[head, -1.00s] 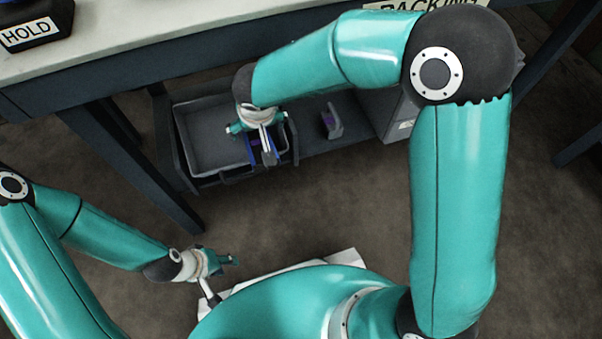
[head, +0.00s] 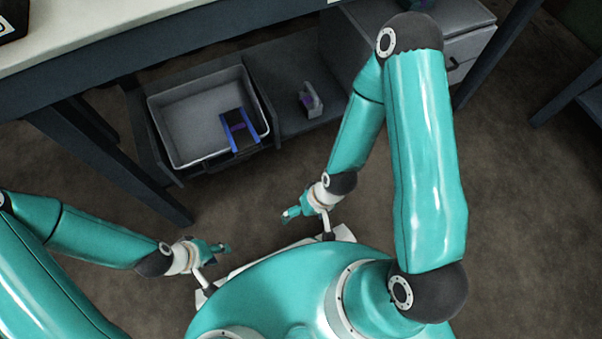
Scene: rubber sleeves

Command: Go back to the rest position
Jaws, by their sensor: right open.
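My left gripper (head: 222,250) is at the lower left of the head view, in front of my body; its fingers are small and seen side-on, so I cannot tell whether it is open or shut. My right gripper (head: 291,215) is open and seems empty, low in front of my body and to the right of the left one. It is clear of the shelf under the table.
A grey tray (head: 180,122) stands on the low shelf (head: 285,118). A dark and blue piece with a purple mark (head: 239,130) lies at its right side. A small grey holder with purple (head: 310,100) stands further right. The tabletop (head: 130,30) is above, with floor (head: 250,195) clear in front.

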